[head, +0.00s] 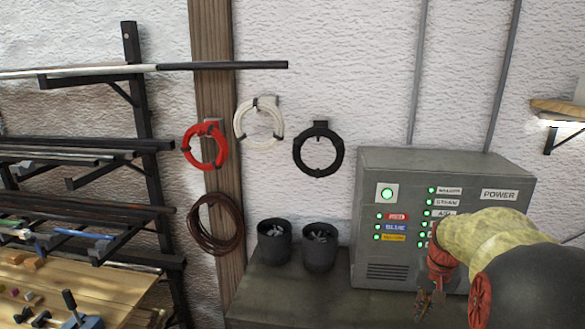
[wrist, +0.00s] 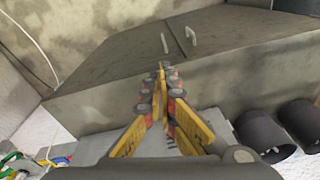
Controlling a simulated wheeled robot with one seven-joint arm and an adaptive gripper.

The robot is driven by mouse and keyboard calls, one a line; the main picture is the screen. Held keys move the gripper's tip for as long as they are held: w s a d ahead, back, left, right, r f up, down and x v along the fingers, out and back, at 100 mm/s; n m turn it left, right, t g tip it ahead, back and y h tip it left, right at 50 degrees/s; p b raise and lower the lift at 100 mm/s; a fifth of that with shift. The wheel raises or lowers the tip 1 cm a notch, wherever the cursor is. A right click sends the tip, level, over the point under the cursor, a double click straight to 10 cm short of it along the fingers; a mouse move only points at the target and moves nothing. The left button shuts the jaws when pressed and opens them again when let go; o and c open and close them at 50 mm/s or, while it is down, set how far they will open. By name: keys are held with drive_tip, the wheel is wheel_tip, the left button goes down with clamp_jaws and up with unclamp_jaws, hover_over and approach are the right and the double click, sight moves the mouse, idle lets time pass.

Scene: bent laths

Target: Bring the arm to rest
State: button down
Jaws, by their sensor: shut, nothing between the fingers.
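My arm reaches in from the lower right of the head view, in front of the grey power box (head: 375,240). My gripper (head: 424,304) hangs pointing down before the box's lower right part and partly hides its panel. In the wrist view the yellow fingers of my gripper (wrist: 160,72) come together at their tips with nothing between them. I cannot tell how far the fingertips are from the grey surface behind them.
Two dark cups (head: 274,241) (head: 320,247) with small grey pieces stand left of the box. Red (head: 190,146), white (head: 240,124) and black (head: 300,150) coils hang on the wall. A rack (head: 152,130) with long bars and a wooden bench (head: 115,285) are at left.

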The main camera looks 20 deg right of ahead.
drive_tip(key=s+a+n+t+b, duration=0.1)
drive_tip(key=s+a+n+b, duration=0.1)
drive_tip(key=a, duration=1)
drive_tip(key=s+a+n+t+b, duration=0.1)
drive_tip(key=s+a+n+b, duration=0.2)
drive_tip(key=a, duration=0.9)
drive_tip(key=s+a+n+t+b, duration=0.2)
drive_tip(key=s+a, duration=0.3)
drive_tip(key=a, duration=0.7)
drive_tip(key=shift+f+n+y+b, duration=0.3)
drive_tip(key=shift+n+b, duration=0.2)
drive_tip(key=shift+n, duration=0.4)
drive_tip(key=shift+a, duration=0.1)
